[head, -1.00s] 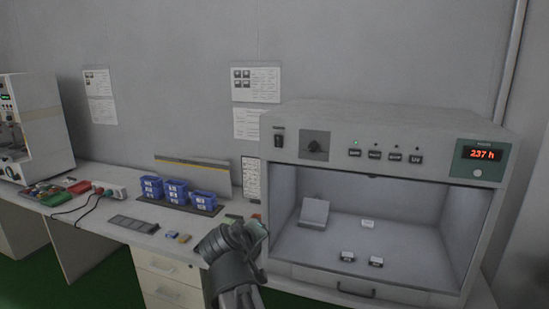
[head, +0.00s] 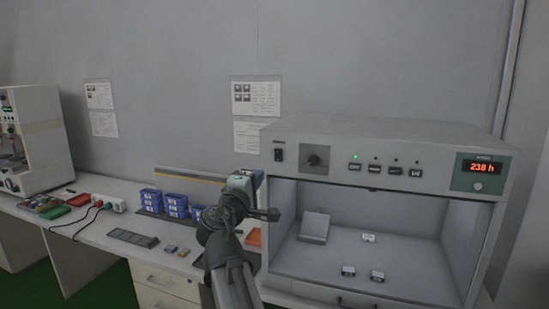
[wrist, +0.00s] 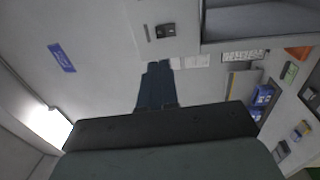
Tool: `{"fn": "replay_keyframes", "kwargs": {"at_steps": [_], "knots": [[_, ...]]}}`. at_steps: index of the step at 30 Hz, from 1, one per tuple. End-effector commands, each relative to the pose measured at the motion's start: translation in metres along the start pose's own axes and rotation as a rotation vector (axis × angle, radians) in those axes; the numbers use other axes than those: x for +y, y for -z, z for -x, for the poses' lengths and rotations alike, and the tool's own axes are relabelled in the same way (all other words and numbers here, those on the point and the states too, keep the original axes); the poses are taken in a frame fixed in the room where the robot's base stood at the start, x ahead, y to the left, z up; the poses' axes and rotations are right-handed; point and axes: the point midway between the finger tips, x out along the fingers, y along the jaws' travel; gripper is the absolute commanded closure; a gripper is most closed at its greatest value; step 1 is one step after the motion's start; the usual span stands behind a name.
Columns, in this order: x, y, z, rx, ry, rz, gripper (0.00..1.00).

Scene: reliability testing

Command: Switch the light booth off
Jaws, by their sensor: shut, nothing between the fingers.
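The light booth (head: 400,139) stands at the right in the head view. At the left of its front panel is a small black rocker switch (head: 279,155), which also shows in the wrist view (wrist: 166,31). A green lamp glows above the leftmost of several buttons (head: 355,167), and the red display (head: 482,167) reads about 238 h. My gripper shows in the wrist view with its dark fingers (wrist: 158,68) shut and empty, below the switch in that picture and apart from it. In the head view my arm's end is left of the booth; the fingertips are hard to make out.
Inside the booth are a tilted grey block (head: 314,227) and several small pieces. Blue bins (head: 176,205) and an orange item (head: 253,237) lie on the bench near my arm. The wall above the booth is clear.

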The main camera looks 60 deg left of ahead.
Motion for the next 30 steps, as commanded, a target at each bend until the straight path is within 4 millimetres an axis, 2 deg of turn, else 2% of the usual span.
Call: {"fn": "replay_keyframes", "kwargs": {"at_steps": [6, 11, 24, 30], "knots": [[0.0, 0.0, -0.002, -0.001, 0.001, -0.002, 1.0], [0.0, 0.0, -0.017, -0.003, 0.002, -0.002, 1.0], [0.0, 0.001, -0.093, -0.003, 0.002, -0.002, 1.0], [0.0, 0.001, -0.121, -0.001, 0.002, -0.003, 1.0]]}}
